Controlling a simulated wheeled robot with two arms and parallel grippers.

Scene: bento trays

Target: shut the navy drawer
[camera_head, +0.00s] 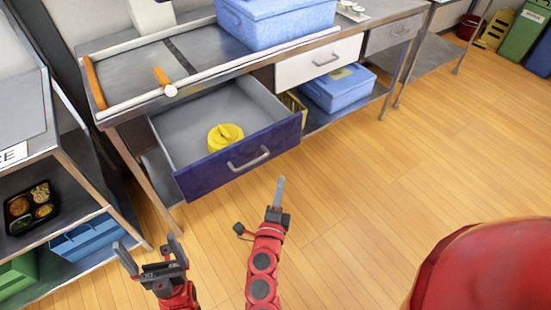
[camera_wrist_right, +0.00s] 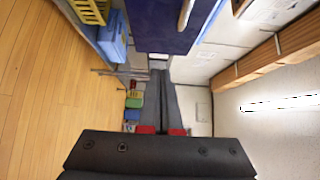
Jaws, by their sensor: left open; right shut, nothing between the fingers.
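The navy drawer (camera_head: 240,160) stands pulled out under the metal worktable in the head view, with a yellow round object (camera_head: 225,136) inside it. Its grey bar handle (camera_head: 248,159) is on the navy front. The navy front (camera_wrist_right: 172,28) also shows at the top of the right wrist view, with part of the handle. My right gripper (camera_head: 279,190) is shut and empty, just in front of and below the drawer front, apart from it in the head view. My left gripper (camera_head: 149,252) is open and empty, lower left of the drawer, over the floor.
A white drawer (camera_head: 318,61) and a grey drawer (camera_head: 394,33) to the right are closed. A blue bin (camera_head: 338,87) sits on the lower shelf. A shelf unit at the left holds a food tray (camera_head: 31,207). The wooden floor (camera_head: 400,180) on the right is clear.

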